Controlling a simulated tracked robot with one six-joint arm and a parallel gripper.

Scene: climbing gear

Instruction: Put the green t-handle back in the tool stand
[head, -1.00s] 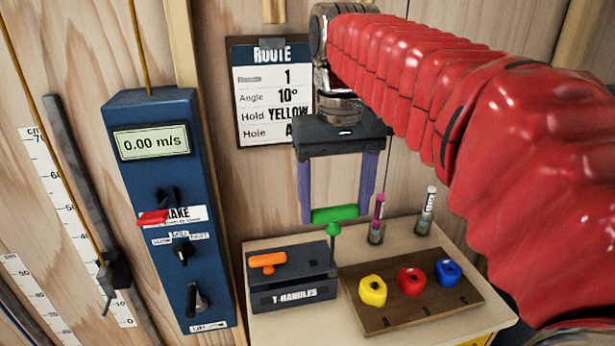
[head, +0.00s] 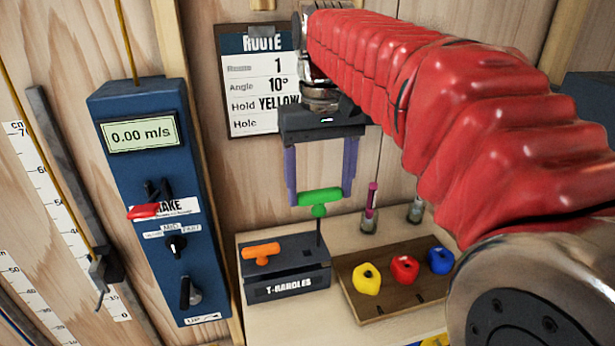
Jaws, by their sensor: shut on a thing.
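The green t-handle (head: 319,198) is held crossways between the two purple fingers of my gripper (head: 320,199), which is shut on it. Its dark shaft points down, in front of or over the right end of the tool stand; I cannot tell whether the tip is in a hole. The tool stand (head: 290,288) is a dark block labelled T-HANDLES on the table. An orange t-handle (head: 261,252) sits in the left part of the stand.
Right of the stand, a wooden board (head: 372,306) bears yellow, red and blue holds. Two small vials (head: 369,215) stand behind it. A blue control column (head: 158,215) rises close on the left. A ROUTE sheet (head: 262,85) hangs on the wall behind my gripper.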

